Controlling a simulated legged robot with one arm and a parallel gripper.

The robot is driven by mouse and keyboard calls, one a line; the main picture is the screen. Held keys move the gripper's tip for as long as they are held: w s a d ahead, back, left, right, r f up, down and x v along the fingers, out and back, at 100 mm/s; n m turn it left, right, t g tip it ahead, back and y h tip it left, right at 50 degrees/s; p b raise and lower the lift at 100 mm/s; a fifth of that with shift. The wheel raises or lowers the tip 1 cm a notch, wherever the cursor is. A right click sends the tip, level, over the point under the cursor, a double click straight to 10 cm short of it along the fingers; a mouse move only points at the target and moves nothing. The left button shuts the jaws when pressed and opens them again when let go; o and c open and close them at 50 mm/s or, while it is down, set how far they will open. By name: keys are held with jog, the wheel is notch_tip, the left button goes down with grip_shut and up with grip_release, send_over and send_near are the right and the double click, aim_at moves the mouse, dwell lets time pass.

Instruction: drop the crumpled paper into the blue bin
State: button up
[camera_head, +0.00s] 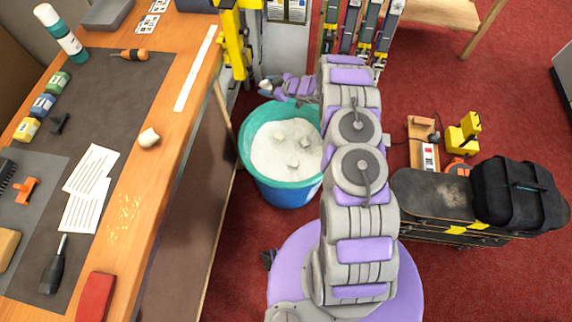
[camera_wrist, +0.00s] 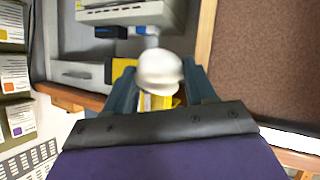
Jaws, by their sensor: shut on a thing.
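A white crumpled paper (camera_wrist: 160,72) sits between the two dark fingers of my gripper (camera_wrist: 161,82) in the wrist view, and the gripper is shut on it. In the head view my gripper (camera_head: 268,87) is near the far rim of the blue bin (camera_head: 285,192), apart from the bench; its height above the rim is hard to judge. The bin has a teal rim and a pale filling with several whitish lumps (camera_head: 280,138). Another whitish crumpled lump (camera_head: 149,138) lies near the right edge of the bench.
The wooden bench (camera_head: 150,190) at left holds a dark mat, paper sheets (camera_head: 90,170), bottles and tools. A yellow stand (camera_head: 233,45) is behind the bin. A skateboard (camera_head: 432,192) and black bag (camera_head: 518,195) are at right. Red carpet (camera_head: 450,80) shows clear patches.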

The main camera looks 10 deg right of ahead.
jog(key=s+d+f+n+b, duration=0.1)
jog(key=s+d+f, duration=0.3)
jog(key=f, duration=0.7)
jog(key=s+d+f+n+g+y+b, duration=0.1)
jog(key=s+d+f+b, duration=0.3)
jog(key=f, duration=0.7)
jog(key=shift+s+d+g+y+b, duration=0.3)
jog(key=shift+s+d, duration=0.3)
jog(key=shift+d, duration=0.1)
jog(key=o, duration=1.1)
jog(key=p+v, duration=0.5)
jog(key=v, duration=1.2)
jog(key=shift+s+d, duration=0.15)
jog(key=shift+s, duration=0.05)
